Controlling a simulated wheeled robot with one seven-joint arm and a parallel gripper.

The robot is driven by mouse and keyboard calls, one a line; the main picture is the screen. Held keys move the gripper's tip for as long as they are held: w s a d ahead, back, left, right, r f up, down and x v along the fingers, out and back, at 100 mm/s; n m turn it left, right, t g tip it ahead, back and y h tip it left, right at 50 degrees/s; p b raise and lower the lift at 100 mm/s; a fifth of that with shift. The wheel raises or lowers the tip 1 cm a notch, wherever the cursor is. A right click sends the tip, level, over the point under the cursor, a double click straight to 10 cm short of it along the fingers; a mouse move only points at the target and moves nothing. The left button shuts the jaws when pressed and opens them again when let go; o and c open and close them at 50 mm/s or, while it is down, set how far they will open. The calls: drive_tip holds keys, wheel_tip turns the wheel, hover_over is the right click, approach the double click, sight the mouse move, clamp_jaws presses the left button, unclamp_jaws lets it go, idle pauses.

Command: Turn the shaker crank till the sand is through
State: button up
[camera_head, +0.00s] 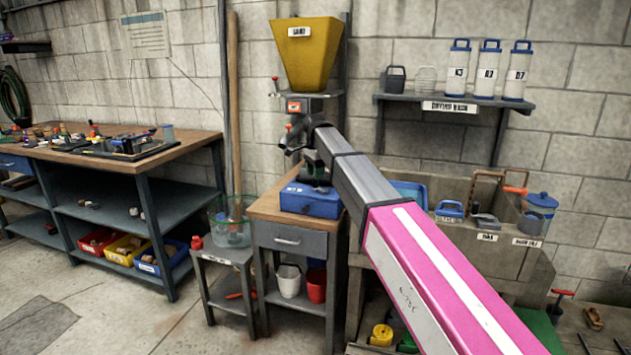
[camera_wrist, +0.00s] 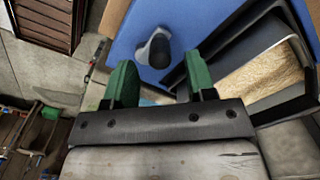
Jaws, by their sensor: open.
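The shaker appears to be the blue box (camera_head: 310,200) with a white label on the wood-topped cabinet. In the wrist view a blue surface (camera_wrist: 195,20) carries a grey crank with a dark rounded knob (camera_wrist: 159,52). Sand (camera_wrist: 255,80) lies in a dark-edged tray to the right of it. My gripper (camera_wrist: 160,64) has two green fingers spread apart, with the knob showing in the gap between their tips. I cannot tell how far the knob is from the fingers in depth. In the head view my arm hides much of the gripper and the crank.
A yellow hopper (camera_head: 308,50) stands on a shelf above the cabinet. A clear bucket (camera_head: 231,232) sits on a low stand to the left. A stone sink (camera_head: 515,262) is at the right, under a shelf of bottles (camera_head: 458,70). Floor is free at the left front.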

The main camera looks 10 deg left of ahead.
sight(315, 188)
drive_tip(key=shift+f, duration=1.65)
drive_tip(key=c, duration=0.9)
drive_tip(key=shift+c, duration=0.2)
